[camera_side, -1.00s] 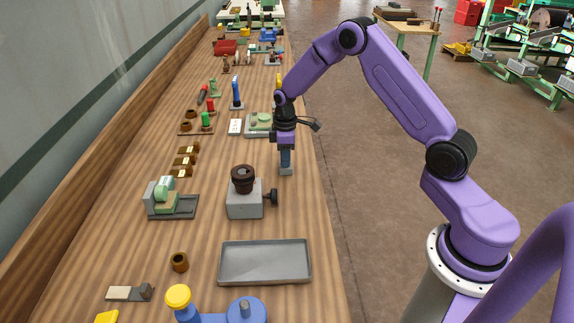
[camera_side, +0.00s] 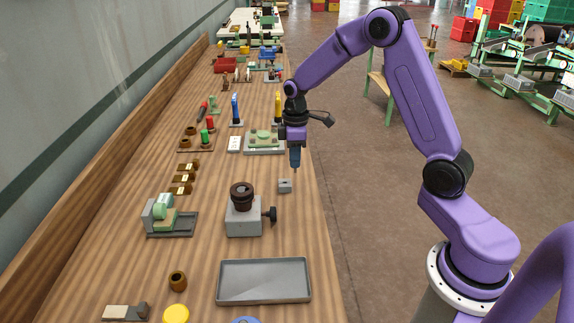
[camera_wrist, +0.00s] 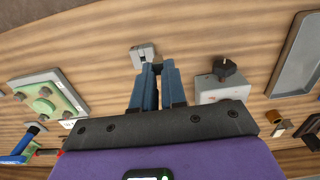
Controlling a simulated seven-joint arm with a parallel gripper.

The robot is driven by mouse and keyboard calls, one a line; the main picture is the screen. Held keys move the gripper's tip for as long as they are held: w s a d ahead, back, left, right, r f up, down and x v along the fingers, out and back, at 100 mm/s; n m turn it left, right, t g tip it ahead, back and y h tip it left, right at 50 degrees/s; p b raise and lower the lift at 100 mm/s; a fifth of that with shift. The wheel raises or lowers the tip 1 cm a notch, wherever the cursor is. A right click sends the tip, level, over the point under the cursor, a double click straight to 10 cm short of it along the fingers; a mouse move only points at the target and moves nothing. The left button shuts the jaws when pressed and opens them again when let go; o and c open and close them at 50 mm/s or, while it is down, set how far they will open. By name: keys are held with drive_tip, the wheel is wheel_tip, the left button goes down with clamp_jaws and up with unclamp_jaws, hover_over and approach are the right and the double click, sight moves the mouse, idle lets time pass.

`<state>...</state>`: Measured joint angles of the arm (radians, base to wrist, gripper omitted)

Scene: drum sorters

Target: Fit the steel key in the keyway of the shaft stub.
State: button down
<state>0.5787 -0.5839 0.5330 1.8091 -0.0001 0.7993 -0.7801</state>
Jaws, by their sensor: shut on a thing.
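My gripper (camera_side: 295,163) is upright above the bench, with its blue fingers close together. In the wrist view, the fingertips (camera_wrist: 158,70) are shut on a small dark piece, which I take to be the steel key (camera_wrist: 157,67). A small tip of the key (camera_side: 295,172) shows below the fingers in the side view. A small grey block (camera_side: 285,186) stands just below and apart from it. A dark brown round piece (camera_side: 242,196), apparently the shaft stub, stands upright in a grey clamp block (camera_side: 243,223). I cannot make out its keyway.
The clamp has a black side knob (camera_side: 270,214). A shallow grey tray (camera_side: 221,286) lies in front of it. A green-and-grey fixture (camera_side: 170,218) stands to the left. A green-topped plate (camera_side: 263,140) lies behind the gripper. The bench's right edge is close.

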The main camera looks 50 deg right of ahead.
drive_tip(key=s+a+r, duration=0.1)
drive_tip(key=s+r, duration=0.3)
drive_tip(key=s, duration=0.5)
drive_tip(key=w+a+r, duration=0.3)
drive_tip(key=w+a, duration=0.2)
drive_tip(key=a, duration=0.3)
drive_tip(key=w+a+r, duration=0.3)
drive_tip(key=w+a, duration=0.2)
drive_tip(key=a, duration=0.3)
drive_tip(key=shift+w+r+m, duration=0.25)
drive_tip(key=shift+w+m, duration=0.05)
drive_tip(key=shift+f, duration=0.1)
drive_tip(key=shift+f, duration=2.8)
drive_tip(key=shift+f, duration=1.8)
drive_tip(key=c, duration=1.1)
unclamp_jaws()
